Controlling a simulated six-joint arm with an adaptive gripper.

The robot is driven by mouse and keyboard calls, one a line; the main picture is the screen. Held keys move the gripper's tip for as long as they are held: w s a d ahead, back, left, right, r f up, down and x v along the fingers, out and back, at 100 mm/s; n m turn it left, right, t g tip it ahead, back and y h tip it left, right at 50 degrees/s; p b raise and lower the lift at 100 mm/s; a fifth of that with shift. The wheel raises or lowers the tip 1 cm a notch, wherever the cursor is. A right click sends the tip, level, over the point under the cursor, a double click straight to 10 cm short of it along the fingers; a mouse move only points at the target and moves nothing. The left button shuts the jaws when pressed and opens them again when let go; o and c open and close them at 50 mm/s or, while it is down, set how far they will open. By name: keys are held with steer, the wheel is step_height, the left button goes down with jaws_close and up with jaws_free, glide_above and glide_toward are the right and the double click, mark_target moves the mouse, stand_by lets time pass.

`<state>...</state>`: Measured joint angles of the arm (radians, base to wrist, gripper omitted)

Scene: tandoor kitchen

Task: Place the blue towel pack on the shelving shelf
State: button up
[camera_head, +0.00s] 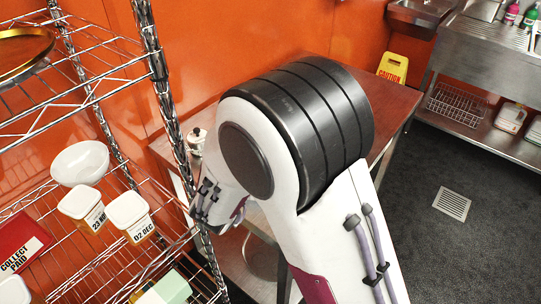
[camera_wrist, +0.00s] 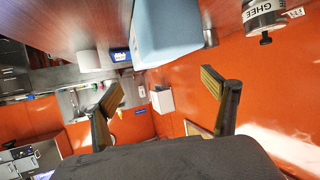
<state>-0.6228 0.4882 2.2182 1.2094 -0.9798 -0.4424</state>
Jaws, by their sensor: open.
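A light blue, soft-edged block (camera_wrist: 165,35), which looks like the blue towel pack, stands at the top of the wrist view on a reddish-brown surface. My gripper (camera_wrist: 162,84) is open, with its two fingers apart and nothing between them. The block is beyond the fingertips and does not appear to touch them. In the head view my arm hides the gripper and the pack. The wire shelving (camera_head: 108,97) stands at the left of the head view, with several levels.
On the shelving are a white bowl (camera_head: 80,163), lidded tubs (camera_head: 128,209), a red sign (camera_head: 21,243) and a gold tray (camera_head: 24,50). A brown-topped table (camera_head: 385,98) stands behind my arm. A GHEE container (camera_wrist: 263,15) is near the block. A yellow caution sign (camera_head: 393,67) stands behind.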

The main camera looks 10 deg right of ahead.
steer(key=shift+x, duration=1.25)
steer(key=shift+f, duration=0.1)
steer(key=shift+x, duration=2.55)
steer(key=shift+d+f, duration=0.1)
steer(key=c, duration=1.5)
steer(key=shift+s+f, duration=0.1)
steer(key=shift+c, duration=0.5)
steer(key=shift+c, duration=0.6)
